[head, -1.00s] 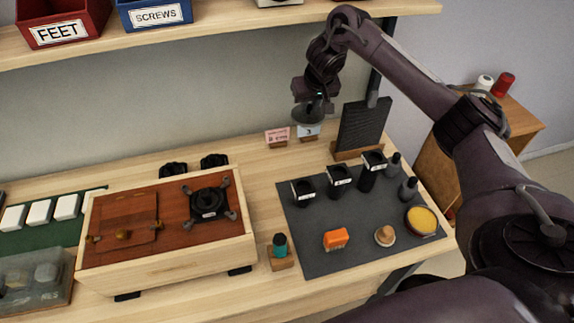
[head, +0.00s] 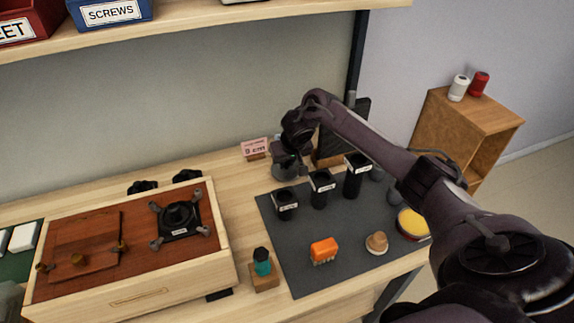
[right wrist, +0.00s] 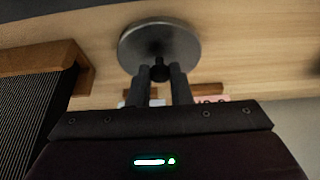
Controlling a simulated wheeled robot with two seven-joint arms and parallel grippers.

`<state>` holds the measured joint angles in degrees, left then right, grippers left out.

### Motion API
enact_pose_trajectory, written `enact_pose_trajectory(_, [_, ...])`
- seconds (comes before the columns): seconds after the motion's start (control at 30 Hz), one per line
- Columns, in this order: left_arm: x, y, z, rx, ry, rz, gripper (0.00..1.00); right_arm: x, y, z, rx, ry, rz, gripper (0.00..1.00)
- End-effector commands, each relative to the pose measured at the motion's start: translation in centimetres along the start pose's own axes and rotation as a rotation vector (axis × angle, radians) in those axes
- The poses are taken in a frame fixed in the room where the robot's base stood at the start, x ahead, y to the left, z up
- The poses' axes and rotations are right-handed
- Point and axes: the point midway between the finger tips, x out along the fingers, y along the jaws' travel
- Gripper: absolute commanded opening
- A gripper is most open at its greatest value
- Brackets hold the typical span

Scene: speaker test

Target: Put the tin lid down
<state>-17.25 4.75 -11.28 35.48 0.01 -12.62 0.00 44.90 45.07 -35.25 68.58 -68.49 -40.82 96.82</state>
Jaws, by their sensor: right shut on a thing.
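The tin lid (head: 287,173) is a round grey metal disc with a dark knob. It is just behind the back left of the dark mat (head: 335,268), low over the wooden bench. In the right wrist view the lid (right wrist: 160,43) shows its top, with the knob between my fingers. My right gripper (right wrist: 160,74) is shut on that knob; in the head view the gripper (head: 288,156) is partly hidden by its own wrist. I cannot tell whether the lid touches the bench. My left gripper is not in view.
Black labelled jars (head: 320,188) stand close to the lid's right. A pink sign (head: 255,149) stands behind left, and a dark ribbed board (head: 330,146) behind right. A wooden box (head: 130,293) is left.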

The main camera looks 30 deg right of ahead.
Motion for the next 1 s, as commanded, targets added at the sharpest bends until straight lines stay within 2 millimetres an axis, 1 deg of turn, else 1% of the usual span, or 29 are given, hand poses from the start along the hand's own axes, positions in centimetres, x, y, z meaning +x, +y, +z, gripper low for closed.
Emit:
enact_pose_trajectory(0.03, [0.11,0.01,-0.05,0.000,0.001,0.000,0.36,0.65,0.01,0.33,-0.001,-0.002,0.001,0.00])
enact_pose_trajectory(0.1, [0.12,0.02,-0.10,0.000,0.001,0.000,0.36,1.04,0.01,0.46,0.000,0.000,0.000,0.00])
enact_pose_trajectory(0.47, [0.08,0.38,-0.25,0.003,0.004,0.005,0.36,1.32,-0.02,0.55,0.000,0.001,0.000,0.00])
enact_pose_trajectory(0.5, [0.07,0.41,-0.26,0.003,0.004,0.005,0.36,1.38,-0.02,0.56,-0.001,0.001,0.000,0.19])
enact_pose_trajectory(0.67, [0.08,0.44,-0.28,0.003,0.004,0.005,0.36,1.35,-0.02,0.53,-0.001,0.001,0.000,0.40])
enact_pose_trajectory(0.9, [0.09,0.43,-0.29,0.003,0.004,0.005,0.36,1.33,-0.01,0.53,-0.001,0.001,0.000,0.40])
enact_pose_trajectory(1.0, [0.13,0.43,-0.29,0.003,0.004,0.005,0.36,1.00,0.01,0.37,-0.001,0.002,0.000,0.40])
